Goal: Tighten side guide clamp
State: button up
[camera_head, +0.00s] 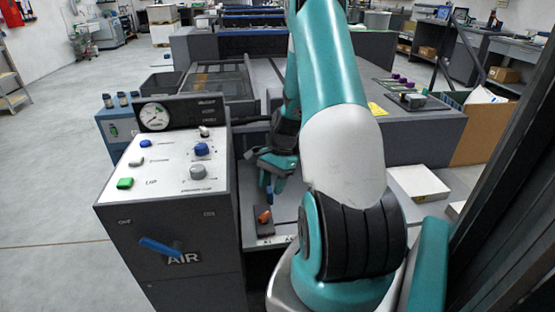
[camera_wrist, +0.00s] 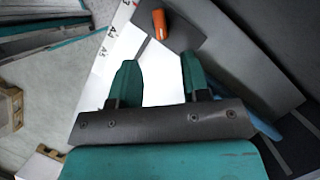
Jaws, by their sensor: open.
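A small orange lever or knob (camera_head: 264,216) sits on a dark block on the grey feed table (camera_head: 285,200); it looks like the side guide clamp. In the wrist view the orange piece (camera_wrist: 160,25) stands at the top, beyond the fingertips, on a dark grey plate (camera_wrist: 182,40). My gripper (camera_head: 271,184) points down over the table, behind the orange piece in the head view. In the wrist view my gripper (camera_wrist: 159,72) has its two green fingers apart with nothing between them. The fingers do not touch the orange piece. The base of the clamp is hard to make out.
A control console (camera_head: 165,165) with several buttons, a gauge (camera_head: 153,116) and a blue AIR lever (camera_head: 160,247) stands left of my gripper. A white strip (camera_wrist: 118,50) with printed marks lies beside the plate.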

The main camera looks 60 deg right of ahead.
jog(key=v, duration=0.8)
jog(key=w+a+r+n+p, duration=0.1)
jog(key=w+a+r+n, duration=0.2)
jog(key=a+r+n, duration=0.55)
jog(key=w+a+r+n+p, duration=0.2)
jog(key=a+r+n, duration=0.15)
jog(key=a, duration=0.95)
jog(key=s+a+r+n+p, duration=0.1)
jog(key=s+a+r+n, duration=0.3)
jog(key=s+a+n, duration=0.3)
jog(key=s+a+r+n, duration=0.5)
jog(key=s+a+n, duration=0.2)
jog(key=a, duration=0.6)
jog(key=shift+s+a+p, duration=0.2)
jog(key=shift+s+p, duration=0.05)
jog(key=shift+p, duration=0.15)
